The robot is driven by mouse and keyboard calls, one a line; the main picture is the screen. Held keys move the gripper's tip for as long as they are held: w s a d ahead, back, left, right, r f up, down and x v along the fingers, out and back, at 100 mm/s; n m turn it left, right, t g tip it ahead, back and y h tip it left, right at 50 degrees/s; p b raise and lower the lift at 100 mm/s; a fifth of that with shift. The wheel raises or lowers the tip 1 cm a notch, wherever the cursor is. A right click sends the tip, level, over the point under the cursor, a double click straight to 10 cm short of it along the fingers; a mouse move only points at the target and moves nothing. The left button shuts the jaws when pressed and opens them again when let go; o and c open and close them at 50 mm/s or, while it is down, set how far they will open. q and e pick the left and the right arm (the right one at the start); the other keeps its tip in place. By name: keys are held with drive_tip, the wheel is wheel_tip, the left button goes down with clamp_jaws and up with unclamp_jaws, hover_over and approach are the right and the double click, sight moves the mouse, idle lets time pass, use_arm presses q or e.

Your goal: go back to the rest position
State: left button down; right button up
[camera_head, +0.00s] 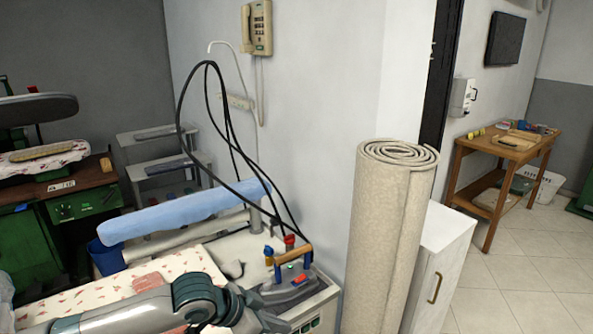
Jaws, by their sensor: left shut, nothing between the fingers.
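My left arm comes in from the lower left over the ironing table. My left gripper (272,318) is at the table's front right, just in front of and below the steam iron (292,286) in the picture. The gripper is shut and empty. Its fingertips are small and dark, and I cannot tell whether they touch the table. My right gripper is not in view.
The ironing table (70,302) has a patterned cover and a blue sleeve board (180,212) above it. Black hoses hang over the iron. A rolled carpet (385,240) and a white cabinet (440,262) stand to the right. A wooden table (508,150) is further back, with clear tiled floor before it.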

use_arm(q)
drive_tip(key=s+d+f+n+t, duration=0.1)
drive_tip(key=s+d+f+n, duration=0.15)
drive_tip(key=s+f, duration=0.6)
drive_tip(key=s+a+f+n+g+y, duration=0.1)
drive_tip(key=s+a+f+n+y, duration=0.4)
drive_tip(key=s+a, duration=0.65)
drive_tip(key=s+a+f+n+g+y, duration=0.1)
drive_tip(key=s+a+f+n+y, duration=0.1)
drive_tip(key=s+a+f, duration=0.7)
drive_tip(key=s+f+g+b, duration=0.1)
drive_tip(key=s+f, duration=0.2)
drive_tip(key=f, duration=1)
drive_tip(key=s+f+b, duration=0.1)
drive_tip(key=s+f, duration=0.1)
drive_tip(key=f, duration=1.1)
drive_tip(key=s+a+f, duration=0.1)
drive_tip(key=s+f, duration=0.8)
drive_tip(key=f, duration=0.1)
drive_tip(key=s+a+f+g+b, duration=0.1)
drive_tip(key=s+a+f, duration=0.1)
drive_tip(key=s+f, duration=0.7)
drive_tip(key=shift+s+a+f, duration=0.25)
drive_tip(key=shift+a+f, duration=0.05)
drive_tip(key=shift+f, duration=0.2)
